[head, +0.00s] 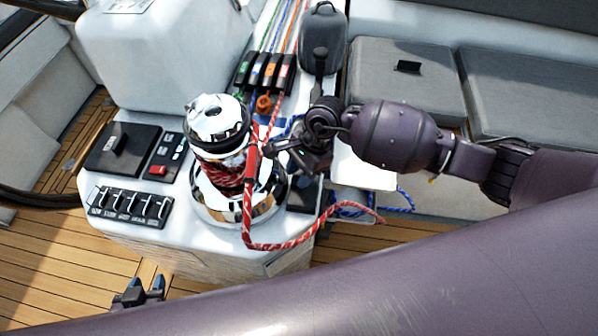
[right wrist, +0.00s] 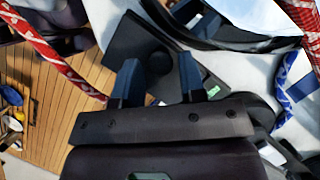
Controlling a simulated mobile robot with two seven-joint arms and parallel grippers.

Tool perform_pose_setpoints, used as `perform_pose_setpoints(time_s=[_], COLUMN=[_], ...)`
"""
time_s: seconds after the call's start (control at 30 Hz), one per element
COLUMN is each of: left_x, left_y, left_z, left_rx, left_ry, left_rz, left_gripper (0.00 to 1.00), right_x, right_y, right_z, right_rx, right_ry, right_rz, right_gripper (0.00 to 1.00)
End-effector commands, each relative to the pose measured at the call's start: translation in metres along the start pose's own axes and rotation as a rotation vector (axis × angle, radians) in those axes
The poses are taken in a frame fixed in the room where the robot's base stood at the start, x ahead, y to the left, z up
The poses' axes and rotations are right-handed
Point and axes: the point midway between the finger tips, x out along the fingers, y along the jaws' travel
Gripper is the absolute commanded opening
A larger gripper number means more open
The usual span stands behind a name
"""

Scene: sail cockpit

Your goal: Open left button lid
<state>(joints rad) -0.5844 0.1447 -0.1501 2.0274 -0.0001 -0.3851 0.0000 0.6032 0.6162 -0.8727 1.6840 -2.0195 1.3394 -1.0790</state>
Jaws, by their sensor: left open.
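In the head view a dark plate (head: 303,195) sits right of the winch, partly hidden by my right gripper (head: 287,157). The right gripper's fingers (right wrist: 159,75) are apart, with nothing seen held between them; I cannot tell whether they touch the cap. My left gripper (head: 138,289) is open and empty over the deck at the lower left.
The chrome winch (head: 218,125) stands left of my right gripper, with a red rope (head: 290,243) looping in front. Rope clutches (head: 265,72) stand behind. A switch panel (head: 130,206) and a black control panel (head: 122,150) lie left. Cushioned seats (head: 405,80) are at the back right.

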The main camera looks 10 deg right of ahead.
Motion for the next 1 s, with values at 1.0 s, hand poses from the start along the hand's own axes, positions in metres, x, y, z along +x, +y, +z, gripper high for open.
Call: perform_pose_setpoints(time_s=[1.0], left_x=[0.003], left_y=[0.001], left_z=[0.009], left_rx=[0.001], left_ry=[-0.013], left_rz=[0.001], left_gripper=[0.43], right_x=[0.003], right_y=[-0.003], right_z=[-0.006], right_rx=[-0.004], right_ry=[-0.018], right_rz=[-0.016], right_gripper=[0.0])
